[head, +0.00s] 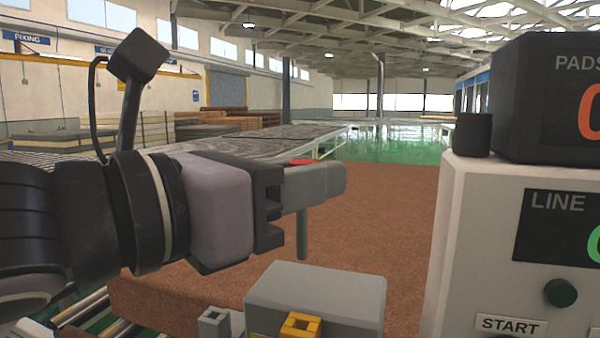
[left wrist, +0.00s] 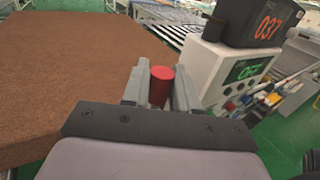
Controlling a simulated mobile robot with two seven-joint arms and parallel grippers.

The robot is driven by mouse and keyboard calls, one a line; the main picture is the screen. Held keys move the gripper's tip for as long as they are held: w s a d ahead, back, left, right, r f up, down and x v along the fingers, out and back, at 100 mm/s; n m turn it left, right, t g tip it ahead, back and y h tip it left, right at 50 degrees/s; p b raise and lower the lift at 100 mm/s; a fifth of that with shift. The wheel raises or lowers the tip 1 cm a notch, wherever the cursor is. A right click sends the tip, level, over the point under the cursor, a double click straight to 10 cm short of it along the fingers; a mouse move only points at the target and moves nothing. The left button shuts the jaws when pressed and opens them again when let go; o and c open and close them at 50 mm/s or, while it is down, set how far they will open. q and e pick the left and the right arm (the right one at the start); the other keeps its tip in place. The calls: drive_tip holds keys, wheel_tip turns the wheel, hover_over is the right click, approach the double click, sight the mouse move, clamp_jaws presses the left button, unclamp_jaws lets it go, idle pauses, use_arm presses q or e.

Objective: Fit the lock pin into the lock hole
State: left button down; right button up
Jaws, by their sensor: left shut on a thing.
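My left gripper (head: 322,183) comes in from the left, shut on the lock pin. The pin's grey-green shaft (head: 302,235) hangs down, roughly upright, below the fingers. Its red top shows above them and again between the fingers in the left wrist view (left wrist: 161,86). The shaft's lower end is in the air, above and behind the grey box (head: 315,295) in the head view. A small grey block with an opening in its top (head: 214,318) stands left of the box. I cannot tell which opening is the lock hole. My right gripper is not in view.
A yellow bracket (head: 301,326) is at the grey box's front. The white control cabinet (head: 475,220) stands close on the right, with a dark counter (head: 540,100) on top. A large brown mattress (head: 385,200) spreads behind. Rollers (head: 85,312) show at lower left.

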sight(297, 244)
use_arm(q)
drive_tip(key=shift+f+b, duration=2.1)
drive_tip(key=shift+f, duration=0.8)
drive_tip(key=shift+p, duration=0.7)
drive_tip(key=shift+f+b, duration=2.25)
drive_tip(key=shift+f, duration=0.9)
drive_tip(key=c, duration=0.8)
unclamp_jaws()
